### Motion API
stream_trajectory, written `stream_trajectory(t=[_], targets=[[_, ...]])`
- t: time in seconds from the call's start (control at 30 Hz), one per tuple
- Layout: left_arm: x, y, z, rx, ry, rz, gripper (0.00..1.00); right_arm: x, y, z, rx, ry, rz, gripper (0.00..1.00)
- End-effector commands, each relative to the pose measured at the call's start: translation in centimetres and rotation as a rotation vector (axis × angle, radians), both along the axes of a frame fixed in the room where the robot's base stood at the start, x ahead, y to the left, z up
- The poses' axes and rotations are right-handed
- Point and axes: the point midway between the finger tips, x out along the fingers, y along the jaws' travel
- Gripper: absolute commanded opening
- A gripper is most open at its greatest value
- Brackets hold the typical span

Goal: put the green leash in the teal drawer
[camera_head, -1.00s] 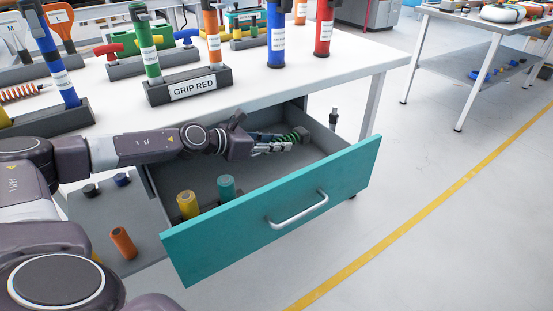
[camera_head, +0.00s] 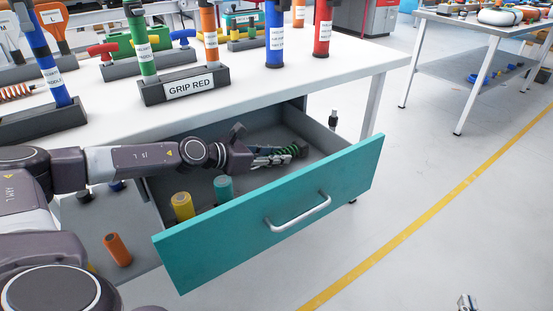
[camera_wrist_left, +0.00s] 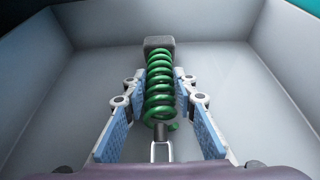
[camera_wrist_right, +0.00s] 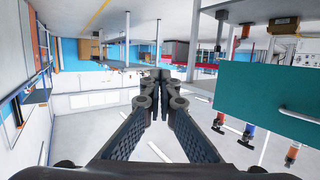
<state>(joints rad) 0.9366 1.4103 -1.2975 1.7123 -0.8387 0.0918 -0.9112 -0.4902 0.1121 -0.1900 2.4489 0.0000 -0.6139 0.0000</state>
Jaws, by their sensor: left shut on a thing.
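The green leash (camera_head: 287,150) is a green coil with a dark block at its far end and a metal clip at its near end. It is inside the open teal drawer (camera_head: 345,168). My left gripper (camera_head: 292,152) reaches into the drawer and is shut on the leash. In the left wrist view, the blue finger pads flank the green coil (camera_wrist_left: 160,95); I cannot tell whether it touches the drawer floor. My right gripper (camera_head: 467,303) shows at the bottom right edge. In the right wrist view, its fingertips (camera_wrist_right: 160,78) meet with nothing between them.
A yellow cylinder (camera_head: 183,206) and a teal cylinder (camera_head: 223,188) stand in the drawer's near left part. An orange cylinder (camera_head: 117,250) is on a lower grey surface. The white tabletop (camera_head: 345,60) with labelled holders is above the drawer. Open floor lies to the right.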

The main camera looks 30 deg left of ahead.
Motion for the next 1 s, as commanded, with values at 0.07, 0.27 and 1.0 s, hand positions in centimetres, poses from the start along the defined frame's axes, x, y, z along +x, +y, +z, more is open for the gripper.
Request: stream_trajectory(t=[0.07, 0.27, 1.0], targets=[[0.0, -0.1, -0.3, 0.0, -0.001, 0.0, 0.0, 0.3, 0.2, 0.9, 0.012, -0.047, 0.003, 0.0], [-0.1, -0.1, -0.4, 0.0, -0.001, 0.0, 0.0, 0.5, 0.4, 2.0, 0.022, -0.089, 0.005, 0.0], [-0.1, -0.1, -0.8, 0.0, 0.0, 0.0, 0.31, 0.8, 0.6, 3.3, 0.037, -0.149, 0.009, 0.0]])
